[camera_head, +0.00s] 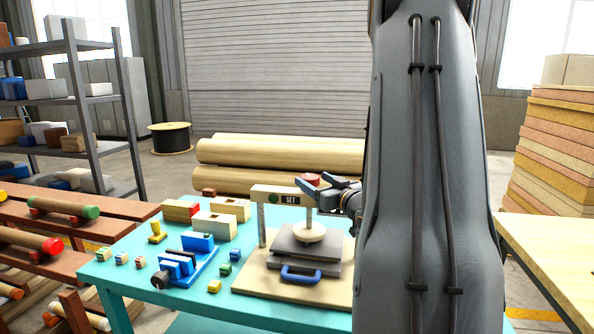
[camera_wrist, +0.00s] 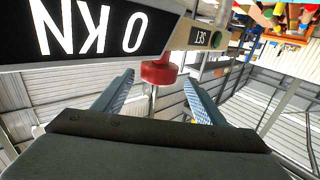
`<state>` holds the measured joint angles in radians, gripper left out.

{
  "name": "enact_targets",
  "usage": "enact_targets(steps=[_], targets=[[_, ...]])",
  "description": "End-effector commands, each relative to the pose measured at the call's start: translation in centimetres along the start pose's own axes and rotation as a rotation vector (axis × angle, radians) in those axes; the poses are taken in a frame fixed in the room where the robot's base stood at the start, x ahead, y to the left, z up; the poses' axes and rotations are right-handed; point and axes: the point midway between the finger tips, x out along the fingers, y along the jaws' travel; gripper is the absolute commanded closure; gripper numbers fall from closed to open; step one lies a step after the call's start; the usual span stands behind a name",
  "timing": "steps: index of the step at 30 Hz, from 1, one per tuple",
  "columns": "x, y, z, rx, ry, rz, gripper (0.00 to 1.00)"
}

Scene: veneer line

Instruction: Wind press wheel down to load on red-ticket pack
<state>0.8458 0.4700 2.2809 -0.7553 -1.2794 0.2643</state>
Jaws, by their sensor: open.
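The press stands on the turquoise table, with a cream crossbeam (camera_head: 273,196), a "SET" label and a green spot. Its red press wheel (camera_head: 311,178) sits on top, above a screw and round cream pad (camera_head: 309,232). The pad sits over grey plates (camera_head: 290,246); a blue handle is at the front. I cannot make out a red ticket on the pack under the pad. My gripper (camera_head: 326,183) is open at the wheel. In the wrist view the red wheel (camera_wrist: 158,72) shows between and beyond the spread fingers; contact is unclear. An upside-down display (camera_wrist: 100,28) reads "0 KN".
Left of the press are wooden blocks (camera_head: 216,226), one red-ended, a blue fixture (camera_head: 185,262) and several small coloured blocks. Shelving (camera_head: 122,110) and racks with rollers stand at the left. Stacked boards (camera_head: 555,150) and a pale table (camera_head: 550,262) are at the right.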

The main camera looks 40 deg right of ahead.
Motion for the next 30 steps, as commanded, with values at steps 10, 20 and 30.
enact_targets(steps=[10,20,30], targets=[[4.2,1.0,-0.1,0.0,0.0,0.014,0.35],[7.1,0.9,0.0,0.0,0.0,0.015,0.35],[7.2,0.8,0.0,0.0,0.0,0.013,0.51]])
